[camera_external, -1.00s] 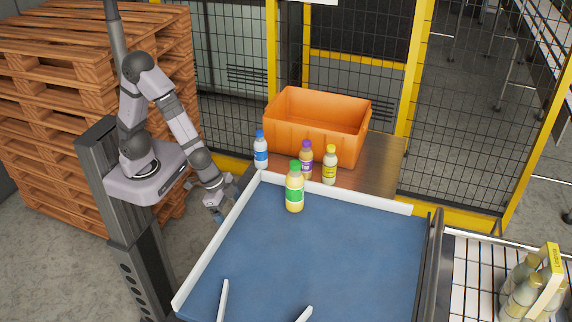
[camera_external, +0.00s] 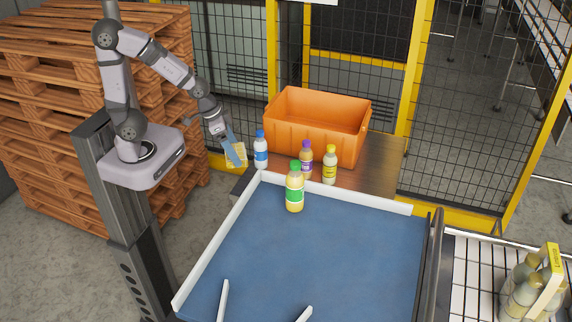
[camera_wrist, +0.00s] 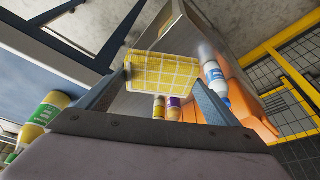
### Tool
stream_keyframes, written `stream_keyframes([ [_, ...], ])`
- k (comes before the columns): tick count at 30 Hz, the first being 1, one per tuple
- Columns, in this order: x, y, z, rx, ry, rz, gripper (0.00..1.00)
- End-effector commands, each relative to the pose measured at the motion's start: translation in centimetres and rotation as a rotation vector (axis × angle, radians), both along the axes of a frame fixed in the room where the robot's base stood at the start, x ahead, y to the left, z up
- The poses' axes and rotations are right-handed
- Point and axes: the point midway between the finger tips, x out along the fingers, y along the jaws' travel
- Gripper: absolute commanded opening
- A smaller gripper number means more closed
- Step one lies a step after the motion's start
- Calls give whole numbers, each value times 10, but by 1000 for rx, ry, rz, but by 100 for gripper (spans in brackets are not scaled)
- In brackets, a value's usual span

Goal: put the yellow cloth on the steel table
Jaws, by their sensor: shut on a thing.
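The yellow cloth (camera_external: 236,155) hangs from my gripper (camera_external: 229,136) in the external view, to the left of the blue-capped bottle. In the wrist view the cloth (camera_wrist: 162,71) shows a yellow and white check and lies between the two fingers of my gripper (camera_wrist: 158,82), which is shut on it. The steel table (camera_external: 378,170) carries the orange crate and bottles. In the wrist view part of the table (camera_wrist: 172,40) shows behind the cloth. The cloth appears to be held in the air near the table's left end.
On the table stand an orange crate (camera_external: 318,130), a blue-capped bottle (camera_external: 261,152), a purple-capped bottle (camera_external: 306,160) and a yellow-capped bottle (camera_external: 329,167). A green-capped bottle (camera_external: 295,190) stands on the blue conveyor (camera_external: 320,250). Fence mesh (camera_external: 470,110) rises behind.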

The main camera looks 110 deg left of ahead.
Motion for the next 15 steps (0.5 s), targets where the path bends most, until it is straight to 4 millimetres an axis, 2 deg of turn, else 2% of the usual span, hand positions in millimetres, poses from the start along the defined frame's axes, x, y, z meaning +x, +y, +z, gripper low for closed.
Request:
stream_keyframes([
  [1,10,-2,3,0,-1,-13,60],
  [11,54,-8,31,-3,-2,-37,60],
  [15,82,-14,50,-3,-6,-47,60],
])
